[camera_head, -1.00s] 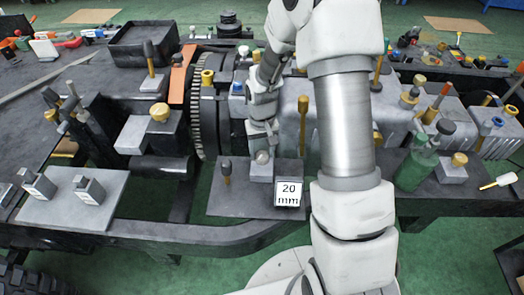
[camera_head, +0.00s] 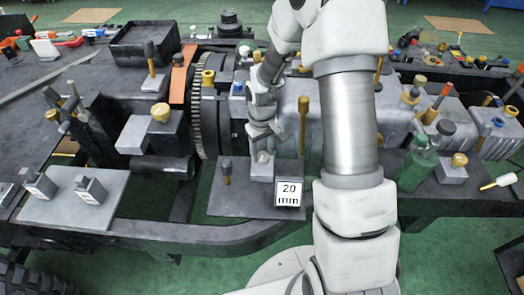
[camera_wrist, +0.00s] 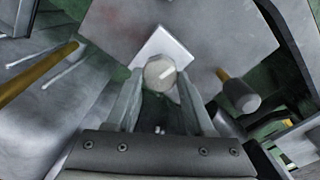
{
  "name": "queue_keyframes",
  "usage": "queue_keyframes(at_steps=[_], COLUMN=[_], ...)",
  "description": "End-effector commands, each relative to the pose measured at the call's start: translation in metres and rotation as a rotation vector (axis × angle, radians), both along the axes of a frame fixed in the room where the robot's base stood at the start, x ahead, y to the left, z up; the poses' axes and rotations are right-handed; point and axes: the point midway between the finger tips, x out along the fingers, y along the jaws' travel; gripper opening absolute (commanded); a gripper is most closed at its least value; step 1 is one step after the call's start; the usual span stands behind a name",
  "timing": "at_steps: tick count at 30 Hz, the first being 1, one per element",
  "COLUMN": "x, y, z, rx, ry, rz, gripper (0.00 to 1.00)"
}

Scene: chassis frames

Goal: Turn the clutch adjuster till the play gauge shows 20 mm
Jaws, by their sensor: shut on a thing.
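The clutch adjuster (camera_head: 263,157) is a round pale knob on a light grey block on a dark plate. In the wrist view the knob (camera_wrist: 158,72) has a white mark on its face. My gripper (camera_head: 262,146) is over it, with one finger on each side, shut on the knob. In the wrist view my gripper's fingertips (camera_wrist: 160,78) flank the knob. The play gauge (camera_head: 289,194) is a white sign at the plate's front right, and it reads 20 mm.
A tall yellow-topped rod (camera_head: 303,118) rises behind to the right. A toothed wheel (camera_head: 196,115) stands at the left. A green bottle (camera_head: 418,162) is on the right.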

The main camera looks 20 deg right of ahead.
Motion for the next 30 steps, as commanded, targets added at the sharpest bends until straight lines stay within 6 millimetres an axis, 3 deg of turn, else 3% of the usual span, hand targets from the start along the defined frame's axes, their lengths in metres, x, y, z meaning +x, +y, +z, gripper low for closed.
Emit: queue_keyframes(at_steps=[3,4,9,20,23,30], x=[0.000,0.000,0.000,0.001,0.001,0.001], y=[0.000,0.000,0.000,0.000,0.000,-0.001], z=[0.000,0.000,0.000,0.006,0.020,0.077], rx=[0.000,0.000,0.000,0.000,0.000,-0.001], ry=[0.000,0.000,0.000,-0.002,-0.004,-0.007], rz=[0.000,-0.001,-0.001,-0.002,-0.002,-0.003], gripper=[0.00,0.57,0.83,0.83,0.83,0.83])
